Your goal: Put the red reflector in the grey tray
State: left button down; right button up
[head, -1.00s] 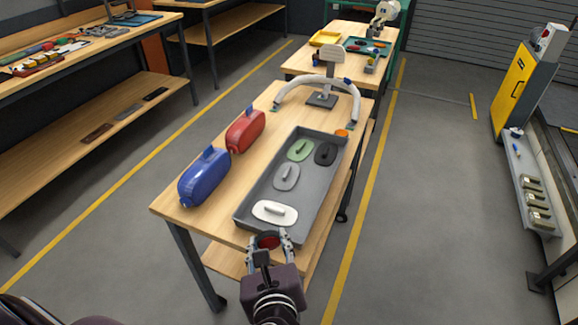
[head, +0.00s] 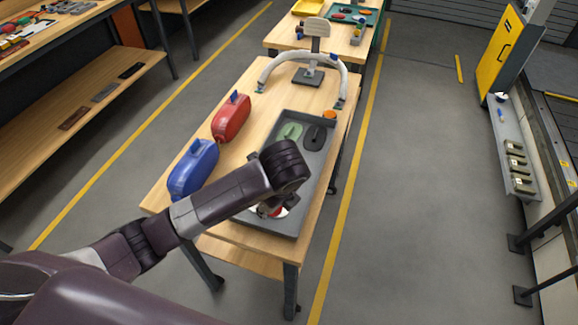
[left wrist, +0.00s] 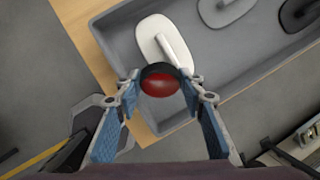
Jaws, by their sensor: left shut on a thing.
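The red reflector (left wrist: 160,83) is a round red lens with a dark rim. My left gripper (left wrist: 160,88) is shut on it, one finger on each side. In the left wrist view it overlaps the near end of the grey tray (left wrist: 122,40) and the lower part of a white handled piece (left wrist: 165,40). In the head view my left arm covers much of the tray (head: 309,180), and only a little of the reflector (head: 266,210) shows below my wrist. Its height above the tray is hard to tell. My right gripper is not in view.
A green piece (head: 290,131) and a black piece (head: 314,138) lie in the tray's far end. A blue container (head: 193,170) and a red container (head: 231,118) stand left of the tray. An orange round item (head: 329,114) is at its far right corner, before a white arch (head: 265,68).

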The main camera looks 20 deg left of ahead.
pick_arm(q)
jog(key=r+n+g+h+p, duration=0.1)
jog(key=r, duration=0.1)
jog(key=r+n+h+p, duration=0.1)
jog(key=r+n+h, duration=0.1)
jog(key=w+r+n+g+h+p, duration=0.1)
jog(key=r, duration=0.1)
jog(key=shift+r+n+g, duration=0.2)
jog(key=shift+n+g, duration=0.1)
notch_tip(320, 180, up, 8)
jog(key=d+r+n+h+p, duration=0.1)
jog(key=n+h+p, duration=0.1)
jog(key=n+h, duration=0.1)
jog(key=p, duration=0.4)
send_near(279, 214)
jog(key=x, duration=0.2)
jog(key=w+x, duration=0.1)
jog(key=x, duration=0.4)
jog(key=shift+w+d+f, duration=0.2)
jog(key=shift+d+f, duration=0.05)
jog(key=shift+d, duration=0.15)
notch_tip(279, 214, down, 4)
jog(key=shift+r+p, duration=0.2)
jog(key=shift+p, duration=0.25)
jog(key=shift+s+f, duration=0.15)
jog(key=shift+f, duration=0.25)
jog(key=c, duration=1.6)
grip_release()
jog(key=shift+o, duration=0.3)
jog(key=shift+f, duration=0.1)
